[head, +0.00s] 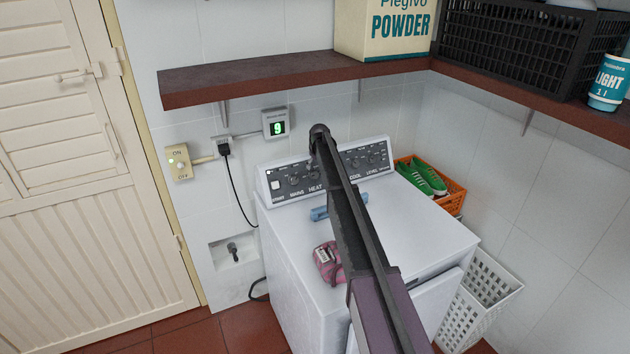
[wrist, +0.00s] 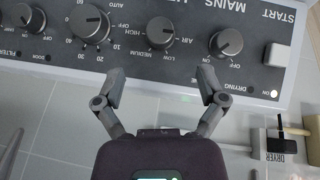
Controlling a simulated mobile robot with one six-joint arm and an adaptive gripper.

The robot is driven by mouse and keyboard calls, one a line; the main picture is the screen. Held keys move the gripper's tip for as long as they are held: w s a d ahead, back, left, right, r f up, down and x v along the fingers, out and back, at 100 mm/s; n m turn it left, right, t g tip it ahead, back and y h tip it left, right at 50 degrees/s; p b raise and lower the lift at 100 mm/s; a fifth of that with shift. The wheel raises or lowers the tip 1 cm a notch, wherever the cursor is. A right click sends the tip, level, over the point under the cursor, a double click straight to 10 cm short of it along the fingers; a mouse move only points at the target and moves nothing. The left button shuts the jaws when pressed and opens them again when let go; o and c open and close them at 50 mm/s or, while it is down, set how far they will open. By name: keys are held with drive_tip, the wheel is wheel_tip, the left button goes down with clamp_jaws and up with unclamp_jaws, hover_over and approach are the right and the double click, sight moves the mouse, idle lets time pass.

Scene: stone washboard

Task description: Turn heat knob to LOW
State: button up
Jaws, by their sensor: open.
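The heat knob (wrist: 160,32) is a dark round knob on the dryer's grey control panel (wrist: 270,75), seen upside down in the wrist view. Marks that read LOW, MEDIUM, HIGH and AIR are printed around it. I cannot tell for sure which mark its pointer faces. My gripper (wrist: 162,70) is open and empty, its two fingers spread to either side of the knob, short of it and apart from it. In the head view my arm crosses in front of the panel and hides its middle.
The mains knob (wrist: 228,43) and the pale start button (wrist: 276,55) sit to the right in the wrist view; a timer knob (wrist: 90,22) sits to the left. A brown shelf (head: 250,80) overhangs the dryer (head: 300,255). A pink item (head: 328,262) and a blue item (head: 320,213) lie on its top.

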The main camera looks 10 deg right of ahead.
sight(315, 175)
drive_tip(key=shift+b+x, duration=4.2)
drive_tip(key=shift+x, duration=0.7)
drive_tip(key=c, duration=1.1)
